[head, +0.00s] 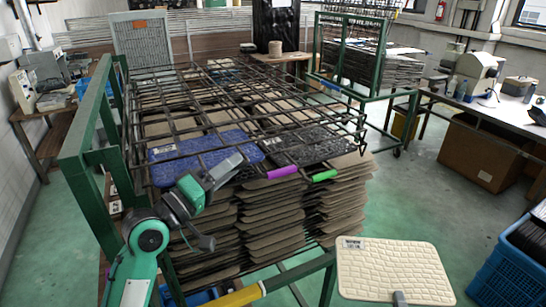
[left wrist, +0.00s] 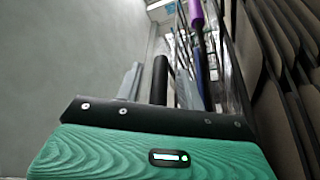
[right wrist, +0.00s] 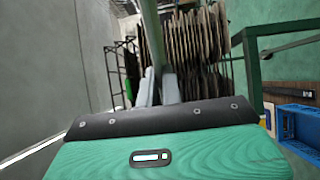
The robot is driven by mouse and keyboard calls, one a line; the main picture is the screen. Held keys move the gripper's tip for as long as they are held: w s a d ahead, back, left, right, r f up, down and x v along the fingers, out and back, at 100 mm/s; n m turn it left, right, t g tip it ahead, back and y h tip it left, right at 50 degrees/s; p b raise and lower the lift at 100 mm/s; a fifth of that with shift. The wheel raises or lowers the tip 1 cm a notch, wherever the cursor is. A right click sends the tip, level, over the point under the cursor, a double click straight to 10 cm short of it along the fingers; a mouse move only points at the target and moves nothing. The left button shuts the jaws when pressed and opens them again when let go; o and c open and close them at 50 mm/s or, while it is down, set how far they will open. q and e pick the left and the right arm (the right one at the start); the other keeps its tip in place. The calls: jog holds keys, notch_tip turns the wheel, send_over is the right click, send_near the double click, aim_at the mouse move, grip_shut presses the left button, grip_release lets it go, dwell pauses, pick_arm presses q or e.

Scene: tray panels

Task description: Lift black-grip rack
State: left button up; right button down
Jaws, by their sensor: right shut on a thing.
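My left gripper (head: 209,180) is at the near edge of the wire racks (head: 220,110), in front of a blue panel (head: 200,147). In the left wrist view its grey fingers stand apart, with a black grip (left wrist: 160,80) between them. It appears untouched by the fingers. The head view mostly hides this grip behind the gripper. A purple grip (head: 282,172) and a green grip (head: 324,175) stick out farther right. My right gripper (head: 398,298) is shut on the near edge of a cream panel (head: 393,268). That panel shows edge-on in the right wrist view (right wrist: 150,35).
A dark panel (head: 308,146) lies beside the blue one. Brown sheets (head: 265,225) are stacked on racks below. The green frame (head: 85,140) surrounds the racks on the left. A blue crate (head: 510,265) stands at right.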

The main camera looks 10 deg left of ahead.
pick_arm(q)
jog(key=shift+w+d+r, duration=0.1)
jog(key=shift+w+d, duration=0.2)
jog(key=shift+w, duration=0.1)
grip_shut()
